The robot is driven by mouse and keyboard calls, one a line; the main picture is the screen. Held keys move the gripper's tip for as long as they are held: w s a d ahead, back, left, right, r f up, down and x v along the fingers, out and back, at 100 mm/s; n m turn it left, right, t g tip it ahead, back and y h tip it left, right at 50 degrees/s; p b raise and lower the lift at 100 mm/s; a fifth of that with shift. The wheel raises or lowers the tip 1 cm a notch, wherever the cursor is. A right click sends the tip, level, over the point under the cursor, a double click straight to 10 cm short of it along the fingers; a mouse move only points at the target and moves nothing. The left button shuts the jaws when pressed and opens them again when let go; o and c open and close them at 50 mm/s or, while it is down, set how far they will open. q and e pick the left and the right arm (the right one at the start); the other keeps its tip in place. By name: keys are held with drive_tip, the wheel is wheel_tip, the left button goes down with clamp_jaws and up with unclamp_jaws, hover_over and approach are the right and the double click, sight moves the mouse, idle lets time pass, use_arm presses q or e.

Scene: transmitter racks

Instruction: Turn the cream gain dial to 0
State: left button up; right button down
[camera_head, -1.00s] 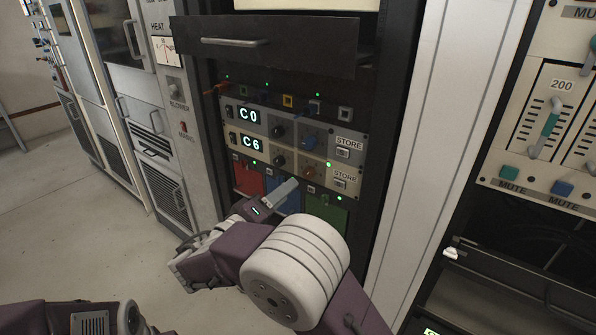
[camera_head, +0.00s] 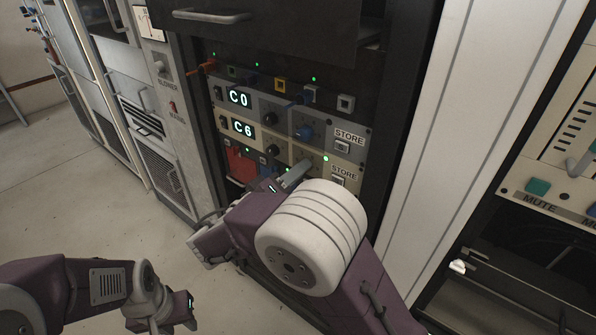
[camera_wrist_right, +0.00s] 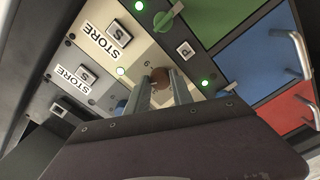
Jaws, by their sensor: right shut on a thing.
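The cream panel (camera_head: 283,156) carries a C6 display (camera_head: 243,129) and a black knob (camera_head: 270,147). The cream gain dial is the orange-brown knob (camera_wrist_right: 160,73) on that panel in the right wrist view; in the head view my right gripper hides it. My right gripper (camera_head: 304,166) is shut on this dial. Its two fingers (camera_wrist_right: 163,84) stand on either side of the knob in the wrist view. A printed digit shows beside the dial, but its pointer cannot be read. My left gripper (camera_head: 183,318) hangs low at the lower left, away from the panel; its jaw opening is unclear.
The grey panel above has a C0 display (camera_head: 238,97) and a blue dial (camera_head: 304,132). STORE buttons (camera_head: 342,147) sit right of the dials. A drawer (camera_head: 255,28) juts out above.

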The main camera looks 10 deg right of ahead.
drive_tip(key=shift+r+n+p, duration=0.1)
drive_tip(key=shift+n+p, duration=10.85)
drive_tip(key=shift+n, duration=1.15)
drive_tip(key=c, duration=1.1)
unclamp_jaws()
